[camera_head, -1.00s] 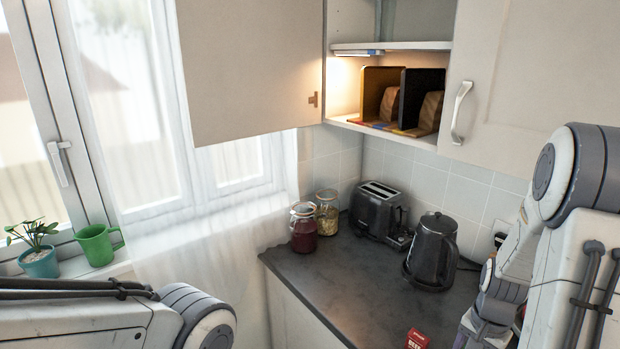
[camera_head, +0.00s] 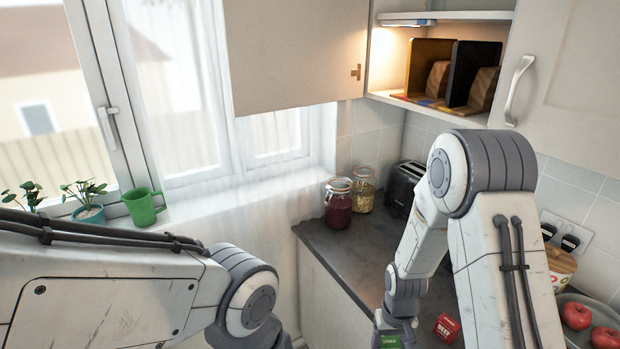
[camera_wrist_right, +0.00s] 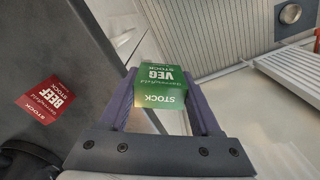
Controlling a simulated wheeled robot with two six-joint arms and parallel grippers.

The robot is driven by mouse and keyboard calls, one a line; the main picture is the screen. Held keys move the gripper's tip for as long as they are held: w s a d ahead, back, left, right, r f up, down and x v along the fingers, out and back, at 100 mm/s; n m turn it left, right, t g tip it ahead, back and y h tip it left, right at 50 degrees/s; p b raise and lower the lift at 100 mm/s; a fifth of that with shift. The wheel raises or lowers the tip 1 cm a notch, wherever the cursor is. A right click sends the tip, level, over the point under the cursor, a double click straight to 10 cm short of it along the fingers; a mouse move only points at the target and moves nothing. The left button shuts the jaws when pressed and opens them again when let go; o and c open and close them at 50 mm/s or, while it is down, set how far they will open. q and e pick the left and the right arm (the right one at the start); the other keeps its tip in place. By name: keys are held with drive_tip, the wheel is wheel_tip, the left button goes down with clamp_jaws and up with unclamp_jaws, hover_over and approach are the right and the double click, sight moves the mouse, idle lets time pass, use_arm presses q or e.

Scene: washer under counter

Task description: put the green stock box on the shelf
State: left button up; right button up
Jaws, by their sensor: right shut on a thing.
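The green stock box (camera_wrist_right: 162,86), labelled VEG STOCK, is between the two fingers of my right gripper (camera_wrist_right: 163,100), which is shut on it. In the head view, a bit of the green box (camera_head: 390,341) shows at the bottom edge, below my right wrist. In the wrist view the box is beside the counter edge, with the floor visible beyond it. The open shelf (camera_head: 484,118) in the wall cabinet is up at the back right.
A red beef stock box (camera_head: 446,327) lies on the dark counter (camera_head: 340,248). Two jars (camera_head: 338,204) and a toaster (camera_head: 403,187) stand at the back. A plate with red apples (camera_head: 577,316) is at right.

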use_arm(q)
drive_tip(key=shift+f+b, duration=0.95)
drive_tip(key=shift+f, duration=0.45)
use_arm(e)
drive_tip(key=shift+d+f, duration=0.15)
drive_tip(key=shift+f, duration=1.25)
